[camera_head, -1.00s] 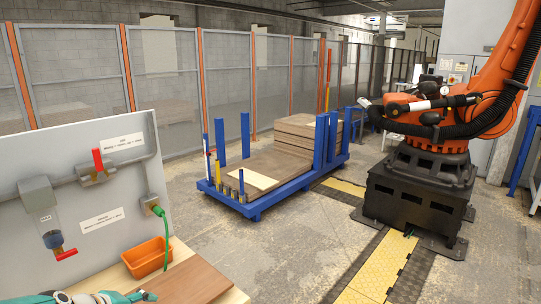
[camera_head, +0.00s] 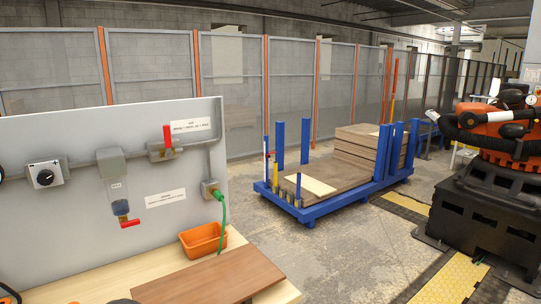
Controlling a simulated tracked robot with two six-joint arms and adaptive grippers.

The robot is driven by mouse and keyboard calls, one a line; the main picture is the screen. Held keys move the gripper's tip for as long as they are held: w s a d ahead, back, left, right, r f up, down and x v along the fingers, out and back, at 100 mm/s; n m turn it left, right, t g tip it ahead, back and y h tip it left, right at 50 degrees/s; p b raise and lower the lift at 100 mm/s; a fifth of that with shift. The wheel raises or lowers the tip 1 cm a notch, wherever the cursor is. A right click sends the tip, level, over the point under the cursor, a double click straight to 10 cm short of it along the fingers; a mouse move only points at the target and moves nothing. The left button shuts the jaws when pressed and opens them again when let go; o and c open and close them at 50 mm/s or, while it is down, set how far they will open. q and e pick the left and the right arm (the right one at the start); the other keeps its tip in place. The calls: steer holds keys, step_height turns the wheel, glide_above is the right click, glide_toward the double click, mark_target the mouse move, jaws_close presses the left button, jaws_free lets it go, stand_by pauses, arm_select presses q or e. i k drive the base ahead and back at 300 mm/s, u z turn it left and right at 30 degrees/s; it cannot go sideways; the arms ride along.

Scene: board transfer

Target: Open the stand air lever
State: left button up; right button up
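A stand panel (camera_head: 60,215) fills the left side of the head view. Neither of my grippers can be made out in the view, and nothing touches the upright lever.
A dark round knob (camera_head: 45,176) is on the panel's left. A green hose (camera_head: 223,213) hangs from an outlet at the right. An orange bin (camera_head: 203,240) and a brown board (camera_head: 212,278) lie on the bench. A blue cart (camera_head: 325,205) and orange robot (camera_head: 497,130) stand beyond.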

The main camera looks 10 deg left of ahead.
mark_target(167, 128)
steer(key=z, duration=1.2)
steer(key=i, duration=0.15)
steer(key=u, duration=2.9)
steer(key=k, duration=1.05)
steer(key=i, duration=1.05)
steer(key=z, duration=0.1)
